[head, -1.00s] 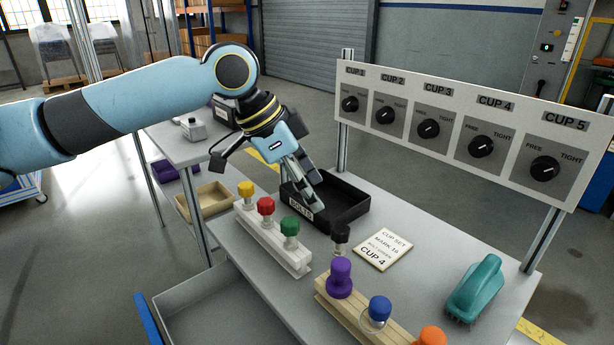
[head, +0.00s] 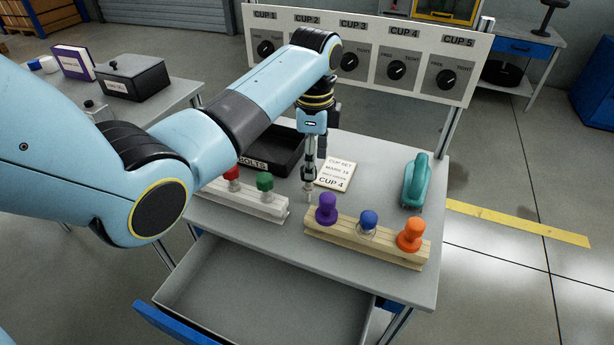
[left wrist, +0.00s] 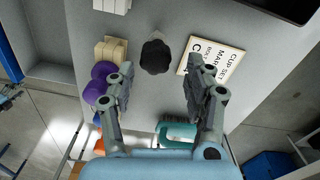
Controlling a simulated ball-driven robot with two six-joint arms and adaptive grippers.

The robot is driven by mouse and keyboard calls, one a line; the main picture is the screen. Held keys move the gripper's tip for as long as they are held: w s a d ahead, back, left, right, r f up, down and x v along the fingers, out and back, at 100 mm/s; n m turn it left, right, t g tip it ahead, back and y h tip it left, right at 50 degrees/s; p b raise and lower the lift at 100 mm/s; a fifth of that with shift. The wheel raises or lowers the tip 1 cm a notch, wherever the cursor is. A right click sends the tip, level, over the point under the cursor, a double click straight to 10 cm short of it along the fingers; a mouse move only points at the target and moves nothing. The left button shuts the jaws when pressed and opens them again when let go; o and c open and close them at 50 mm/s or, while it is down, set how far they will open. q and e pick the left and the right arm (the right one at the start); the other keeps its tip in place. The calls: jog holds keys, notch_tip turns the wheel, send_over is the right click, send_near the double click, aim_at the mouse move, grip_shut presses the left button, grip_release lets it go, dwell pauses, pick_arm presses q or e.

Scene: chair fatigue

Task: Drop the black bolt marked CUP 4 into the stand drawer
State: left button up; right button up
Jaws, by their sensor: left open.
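The black bolt (left wrist: 156,56) stands on the tabletop in the left wrist view, just beyond and between my left fingertips, apart from both. In the head view my left gripper (head: 310,172) points down over that spot and mostly hides the bolt. The left gripper (left wrist: 157,82) is open and empty in the left wrist view. A card (head: 336,174) reading CUP 4 lies beside it. The stand drawer (head: 255,285) is pulled out below the front edge, and its visible inside is empty. My right gripper is not in view.
A wooden rack (head: 365,240) holds purple, blue and orange bolts close to the gripper. A white rack (head: 250,204) holds red and green ones. A black BOLTS tray (head: 268,150) and teal brush (head: 416,180) stand on the table. The dial panel (head: 365,55) rises behind.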

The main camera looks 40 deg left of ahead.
aim_at(309, 189)
pick_arm(q)
notch_tip(309, 189, down, 3)
jog(key=shift+f, duration=0.3)
jog(key=f, duration=0.1)
jog(key=f+b, duration=0.1)
jog(key=f, duration=0.1)
jog(key=s+f, duration=0.1)
jog(key=shift+a+f, duration=0.25)
jog(key=shift+f, duration=0.25)
jog(key=c, duration=0.7)
grip_shut()
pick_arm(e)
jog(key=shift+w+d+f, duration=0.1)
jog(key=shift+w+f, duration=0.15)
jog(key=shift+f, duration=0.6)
pick_arm(q)
jog(key=shift+w, duration=0.1)
